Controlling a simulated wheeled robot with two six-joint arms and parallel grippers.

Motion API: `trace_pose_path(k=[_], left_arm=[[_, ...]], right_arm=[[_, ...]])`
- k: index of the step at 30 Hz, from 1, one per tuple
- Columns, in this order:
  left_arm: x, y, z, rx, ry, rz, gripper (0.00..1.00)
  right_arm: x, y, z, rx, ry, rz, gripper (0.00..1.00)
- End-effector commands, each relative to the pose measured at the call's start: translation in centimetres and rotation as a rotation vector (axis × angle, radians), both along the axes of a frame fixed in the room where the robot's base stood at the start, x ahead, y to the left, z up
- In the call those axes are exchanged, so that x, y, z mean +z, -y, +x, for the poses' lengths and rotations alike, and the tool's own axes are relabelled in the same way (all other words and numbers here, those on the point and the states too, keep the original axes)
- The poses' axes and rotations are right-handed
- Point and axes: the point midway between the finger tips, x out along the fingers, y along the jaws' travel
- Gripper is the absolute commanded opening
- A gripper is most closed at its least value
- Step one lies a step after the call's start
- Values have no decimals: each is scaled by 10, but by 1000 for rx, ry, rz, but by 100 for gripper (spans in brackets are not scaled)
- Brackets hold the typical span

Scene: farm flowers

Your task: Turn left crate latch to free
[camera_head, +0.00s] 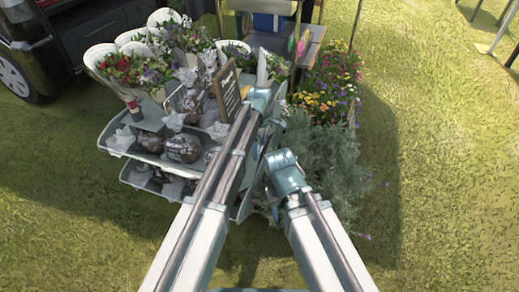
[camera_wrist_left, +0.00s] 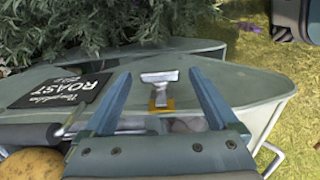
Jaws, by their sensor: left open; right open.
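In the left wrist view, a pale T-shaped latch handle (camera_wrist_left: 160,77) on a yellow base (camera_wrist_left: 162,105) stands at the rim of a grey-green crate (camera_wrist_left: 262,88). My left gripper (camera_wrist_left: 158,74) is open, with one finger on each side of the latch. I cannot tell whether either finger touches it. In the head view, my left gripper (camera_head: 262,98) is at the right side of the crate stand, and the latch cannot be made out there. My right gripper (camera_head: 284,165) is lower, beside the grey-green bush, holding nothing that I can see.
A black ROAST sign (camera_wrist_left: 68,87) and a potato (camera_wrist_left: 32,163) are left of the latch. Tiered crates (camera_head: 118,150) with wrapped goods and bouquets (camera_head: 140,72) stand left of my arms. A bush (camera_head: 325,150) and bright flowers (camera_head: 325,90) are right. Open grass lies farther right.

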Motion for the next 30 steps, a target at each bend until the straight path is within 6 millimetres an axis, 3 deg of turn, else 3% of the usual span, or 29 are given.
trace_pose_path(k=[3, 17, 30], left_arm=[[1, 0, 0, 0, 0, 0, 89], [1, 0, 0, 0, 0, 0, 7], [-2, -2, -8, 0, 139, -45, 7]], right_arm=[[1, 0, 0, 0, 0, 0, 50], [1, 0, 0, 0, 0, 0, 50], [-5, 0, 0, -1, 0, 0, 50]])
